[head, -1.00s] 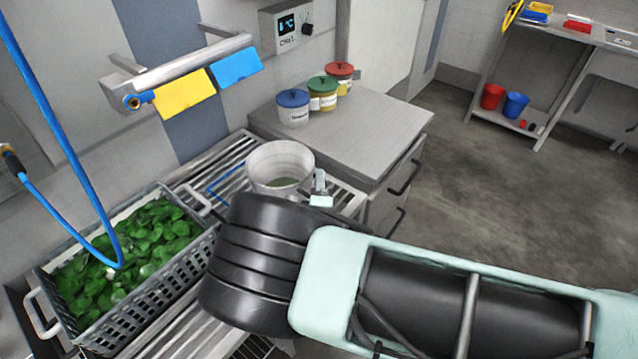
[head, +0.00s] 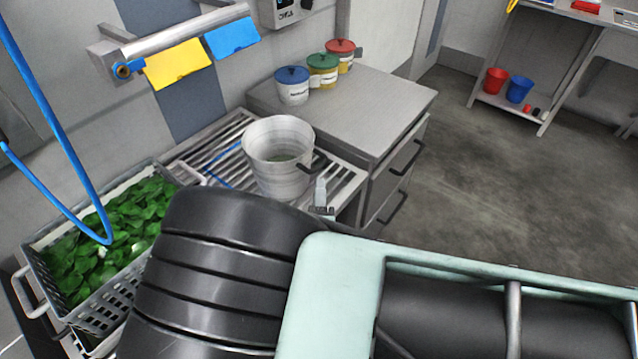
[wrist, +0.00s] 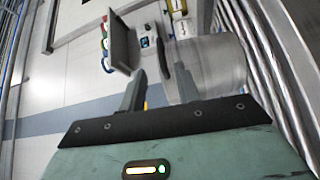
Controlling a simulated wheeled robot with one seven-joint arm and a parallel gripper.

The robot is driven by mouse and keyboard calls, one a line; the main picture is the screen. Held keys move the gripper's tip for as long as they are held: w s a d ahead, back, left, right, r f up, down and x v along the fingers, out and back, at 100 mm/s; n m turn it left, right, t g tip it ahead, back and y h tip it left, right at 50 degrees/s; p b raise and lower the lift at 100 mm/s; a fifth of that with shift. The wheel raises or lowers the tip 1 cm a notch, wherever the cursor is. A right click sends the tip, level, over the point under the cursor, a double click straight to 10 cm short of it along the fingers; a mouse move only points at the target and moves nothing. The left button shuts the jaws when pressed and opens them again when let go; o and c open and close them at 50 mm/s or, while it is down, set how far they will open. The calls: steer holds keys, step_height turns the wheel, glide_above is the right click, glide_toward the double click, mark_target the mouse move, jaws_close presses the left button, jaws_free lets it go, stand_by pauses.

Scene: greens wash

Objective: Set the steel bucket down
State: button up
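The steel bucket (head: 272,180) is pale grey and upright on the slatted rack (head: 345,180), with a dark side handle (head: 312,164) facing right. Something green shows inside it. My gripper (head: 321,195) is just below and in front of the handle in the head view. In the wrist view, the two fingers of my gripper (wrist: 160,92) stand apart with the dark handle (wrist: 166,75) between them and a gap beside it. The bucket's grey wall (wrist: 222,65) is just right of the fingers. My arm hides part of the rack near the bucket's base.
A grey crate of green leaves (head: 105,300) stands left of the bucket. A counter (head: 375,105) with blue-, green- and red-lidded tubs (head: 292,88) is behind right. A blue hose (head: 50,130) hangs at left. Open floor (head: 500,190) lies to the right.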

steer(key=s+r+m+g+y, duration=0.4)
steer(key=s+r+m+g, duration=0.5)
steer(key=g, duration=0.6)
steer(key=s+d+r+g+h, duration=0.3)
steer(key=s+d+r, duration=0.7)
steer(key=d, duration=0.4)
steer(key=shift+s+d+r+g, duration=0.15)
steer(key=shift+s+g, duration=0.25)
steer(key=shift+s, duration=0.4)
